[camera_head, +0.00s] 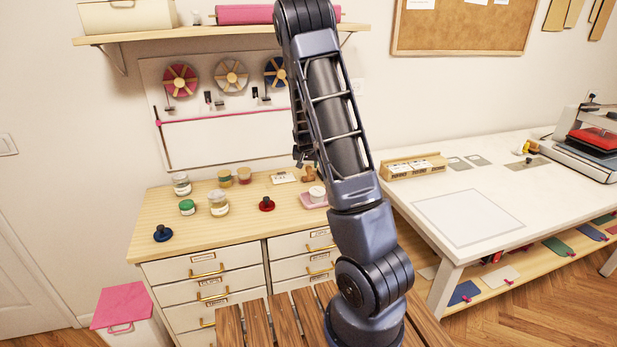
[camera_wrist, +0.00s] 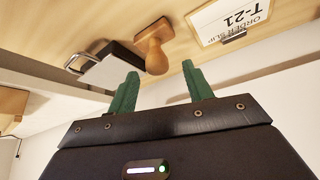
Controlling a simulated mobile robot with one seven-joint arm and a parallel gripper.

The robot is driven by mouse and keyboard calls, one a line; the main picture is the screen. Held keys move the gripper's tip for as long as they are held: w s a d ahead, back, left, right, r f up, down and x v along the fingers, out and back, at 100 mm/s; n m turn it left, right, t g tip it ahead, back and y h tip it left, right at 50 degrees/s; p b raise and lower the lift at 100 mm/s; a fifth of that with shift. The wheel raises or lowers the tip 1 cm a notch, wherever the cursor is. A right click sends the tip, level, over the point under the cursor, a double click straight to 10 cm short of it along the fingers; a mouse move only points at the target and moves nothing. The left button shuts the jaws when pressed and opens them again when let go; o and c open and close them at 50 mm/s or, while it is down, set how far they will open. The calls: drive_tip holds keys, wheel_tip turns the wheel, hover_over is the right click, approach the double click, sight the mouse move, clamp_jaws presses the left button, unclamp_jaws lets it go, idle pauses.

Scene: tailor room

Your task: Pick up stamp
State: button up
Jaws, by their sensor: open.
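A wooden stamp (camera_wrist: 154,46) with a rounded knob handle stands on the wooden counter in the wrist view. It also shows in the head view as a small brown shape (camera_head: 308,174) near the back of the counter, beside my arm. My gripper (camera_wrist: 160,70) has two green fingers spread apart with nothing between them. The stamp's knob lies just beyond the fingertips, roughly in line with the gap, and appears apart from them. In the head view my arm hides most of the gripper.
An order slip marked T-21 (camera_wrist: 232,20) sits in a clip near the stamp. A dark block with a metal loop (camera_wrist: 108,66) is on its other side. Several jars (camera_head: 219,204), a red knobbed item (camera_head: 267,204) and a blue one (camera_head: 162,233) stand on the counter (camera_head: 165,208).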

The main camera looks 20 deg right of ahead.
sight(308, 167)
drive_tip(key=shift+x, duration=2.65)
drive_tip(key=shift+s, duration=0.2)
drive_tip(key=c, duration=1)
